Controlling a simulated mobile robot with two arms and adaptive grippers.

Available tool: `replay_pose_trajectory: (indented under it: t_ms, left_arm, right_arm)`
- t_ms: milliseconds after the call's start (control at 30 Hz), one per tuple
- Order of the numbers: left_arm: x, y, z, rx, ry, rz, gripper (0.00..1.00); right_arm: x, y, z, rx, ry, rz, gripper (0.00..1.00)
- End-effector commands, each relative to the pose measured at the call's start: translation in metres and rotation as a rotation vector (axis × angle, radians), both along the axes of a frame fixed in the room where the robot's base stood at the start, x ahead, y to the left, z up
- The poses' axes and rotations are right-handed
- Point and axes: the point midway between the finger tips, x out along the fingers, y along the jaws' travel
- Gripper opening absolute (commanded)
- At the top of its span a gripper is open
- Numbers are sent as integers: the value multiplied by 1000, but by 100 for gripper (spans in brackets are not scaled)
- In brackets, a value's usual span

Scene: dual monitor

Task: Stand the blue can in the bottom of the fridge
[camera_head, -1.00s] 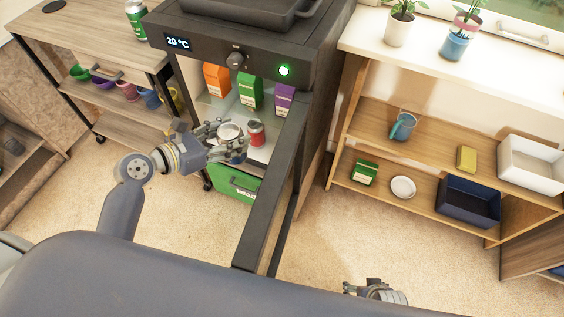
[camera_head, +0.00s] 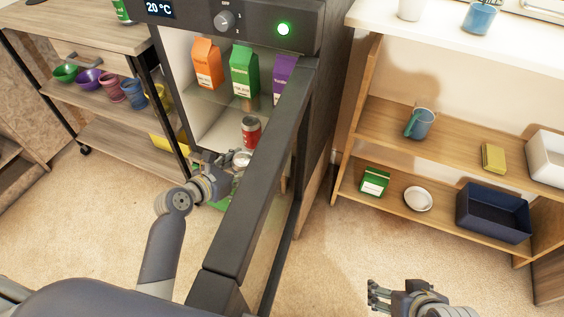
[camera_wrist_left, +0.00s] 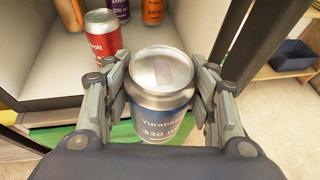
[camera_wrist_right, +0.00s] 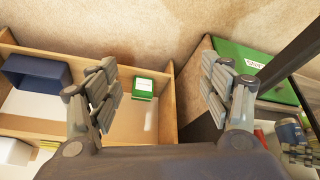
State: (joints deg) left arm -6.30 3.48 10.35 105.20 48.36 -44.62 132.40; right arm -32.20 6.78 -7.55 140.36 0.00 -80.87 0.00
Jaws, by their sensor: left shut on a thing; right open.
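The blue can (camera_wrist_left: 160,115) is upright between the fingers of my left gripper (camera_head: 228,167), which is shut on it. In the head view its pale lid (camera_head: 242,158) shows in front of the fridge opening. The fridge (camera_head: 212,125) is open. A red can (camera_head: 251,131) stands on its pale bottom, and the left wrist view shows the held can outside the bottom's front edge, nearer to me than the red can. My right gripper (camera_head: 379,295) is open and empty, low at the right, over the floor.
The dark fridge door (camera_head: 265,170) stands open right of my left gripper. Cartons, including an orange one (camera_head: 206,62) and a green one (camera_head: 244,72), stand on the shelf above. More cans show behind the red can. A wooden shelf unit (camera_head: 375,120) is at right.

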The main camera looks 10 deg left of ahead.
Motion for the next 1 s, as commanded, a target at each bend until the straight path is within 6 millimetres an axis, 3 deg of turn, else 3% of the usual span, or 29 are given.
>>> replay_pose_trajectory:
  t_ms: [167, 367, 700, 1000]
  left_arm:
    - [9, -4, -5, -2, -4, 4, 18]
    - [42, -18, -6, -2, -6, 4, 18]
    - [95, -40, -6, -1, -5, 4, 18]
    - [135, -56, -6, -2, -5, 3, 18]
  right_arm:
    - [6, 2, 4, 7, -38, 2, 73]
    - [45, 15, 21, 48, -226, 17, 73]
    - [106, 39, 75, 132, -601, 44, 73]
    - [135, 55, 136, 211, -931, 63, 73]
